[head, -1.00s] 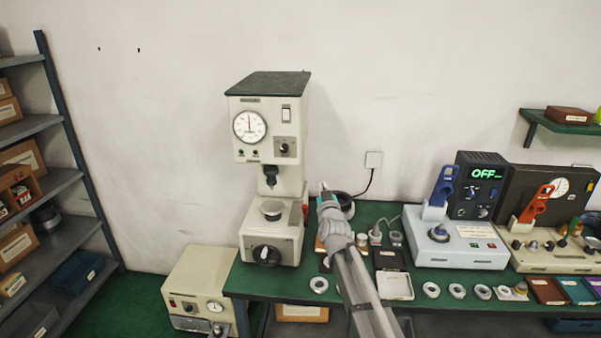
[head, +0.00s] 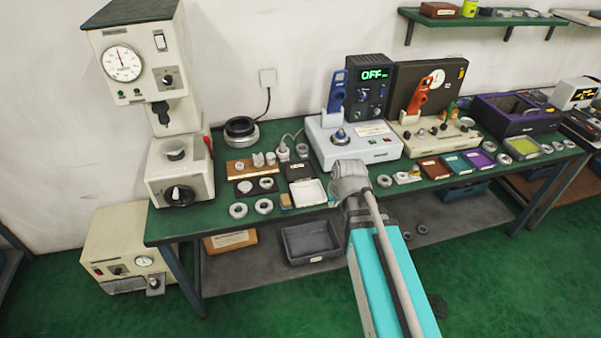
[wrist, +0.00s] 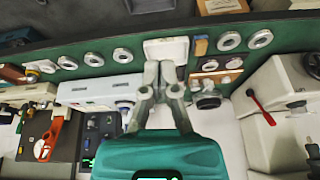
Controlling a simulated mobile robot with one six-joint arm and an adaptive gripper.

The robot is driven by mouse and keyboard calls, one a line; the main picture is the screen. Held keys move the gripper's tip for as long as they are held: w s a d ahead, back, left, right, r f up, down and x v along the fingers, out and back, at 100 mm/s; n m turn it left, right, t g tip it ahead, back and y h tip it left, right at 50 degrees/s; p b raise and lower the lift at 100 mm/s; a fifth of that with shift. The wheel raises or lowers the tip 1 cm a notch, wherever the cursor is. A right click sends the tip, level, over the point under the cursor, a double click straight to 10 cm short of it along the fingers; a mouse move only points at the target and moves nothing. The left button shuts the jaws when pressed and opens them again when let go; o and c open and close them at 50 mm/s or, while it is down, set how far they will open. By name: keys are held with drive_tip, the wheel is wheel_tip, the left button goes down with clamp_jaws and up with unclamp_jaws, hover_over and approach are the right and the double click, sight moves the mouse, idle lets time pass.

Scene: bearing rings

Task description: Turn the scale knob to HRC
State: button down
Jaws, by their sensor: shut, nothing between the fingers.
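The cream hardness tester stands at the left end of the bench in the head view. Its upper panel carries a round dial (head: 123,63) and a small black knob (head: 168,79); a larger black knob (head: 179,195) is low on its base. The lettering around both knobs is too small to read. In the wrist view the tester (wrist: 265,80) is at the right, partly cut off. My gripper (wrist: 161,66) is shut and empty, over the bench by a white tray (wrist: 166,48), well apart from the tester. In the head view its fingers are mostly hidden by my arm.
Several metal rings (head: 264,206) lie along the bench front. A red lever (head: 209,144) sticks out at the tester's right side. A grey-blue device (head: 352,143) with a blue handle stands mid-bench. A cream box (head: 130,255) sits on the floor. The aisle in front is clear.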

drive_tip(key=s+d+f+m+g+h, duration=0.1)
drive_tip(key=s+d+m+g, duration=0.1)
drive_tip(key=s+d, duration=0.5)
drive_tip(key=shift+s+g, duration=0.9)
drive_tip(key=shift+s, duration=0.5)
drive_tip(key=c, duration=1.3)
unclamp_jaws()
drive_tip(key=shift+d, duration=0.1)
drive_tip(key=shift+c, duration=0.2)
